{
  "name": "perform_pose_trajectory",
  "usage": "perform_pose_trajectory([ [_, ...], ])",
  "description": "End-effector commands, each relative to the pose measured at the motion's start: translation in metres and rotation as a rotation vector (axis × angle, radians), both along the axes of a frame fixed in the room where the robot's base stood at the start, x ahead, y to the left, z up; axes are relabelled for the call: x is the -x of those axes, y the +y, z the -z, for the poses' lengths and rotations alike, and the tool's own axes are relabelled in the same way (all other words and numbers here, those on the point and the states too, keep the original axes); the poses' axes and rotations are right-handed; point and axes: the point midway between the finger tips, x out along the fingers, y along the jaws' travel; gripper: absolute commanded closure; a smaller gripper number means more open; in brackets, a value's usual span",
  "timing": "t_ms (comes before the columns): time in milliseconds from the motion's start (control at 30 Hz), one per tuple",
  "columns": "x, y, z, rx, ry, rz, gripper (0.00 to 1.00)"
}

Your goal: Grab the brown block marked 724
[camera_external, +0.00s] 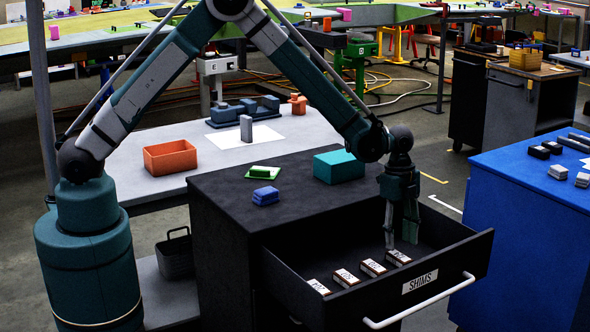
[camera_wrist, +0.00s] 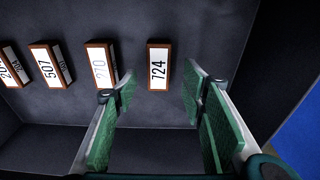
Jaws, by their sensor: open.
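The brown block marked 724 (camera_wrist: 158,66) lies in the open drawer, white label up, at the right end of a row of similar blocks. In the external view it appears as the rightmost block (camera_external: 398,257), though its number is too small to read there. My gripper (camera_external: 401,240) points down into the drawer, over that end of the row. In the wrist view my gripper (camera_wrist: 160,95) has its green finger pads apart and empty. The block shows ahead, between the lines of the two fingers, and neither finger visibly touches it.
Blocks marked 210 (camera_wrist: 101,65) and 507 (camera_wrist: 49,66) and another block (camera_wrist: 14,66) lie to the left. The drawer front (camera_external: 440,277), labelled SHIMS, and the side walls surround them. A teal box (camera_external: 338,167) stands on the black cabinet top. Bare drawer floor separates the blocks.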

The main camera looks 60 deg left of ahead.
Motion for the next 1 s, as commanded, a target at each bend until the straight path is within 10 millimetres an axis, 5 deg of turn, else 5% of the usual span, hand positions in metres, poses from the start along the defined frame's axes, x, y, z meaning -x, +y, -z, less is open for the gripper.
perform_pose_trajectory([
  [433, 0.002, -0.005, 0.045, 0.000, 0.000, 0.000, 0.59],
  [1000, 0.002, -0.005, 0.048, 0.000, 0.000, 0.000, 0.59],
])
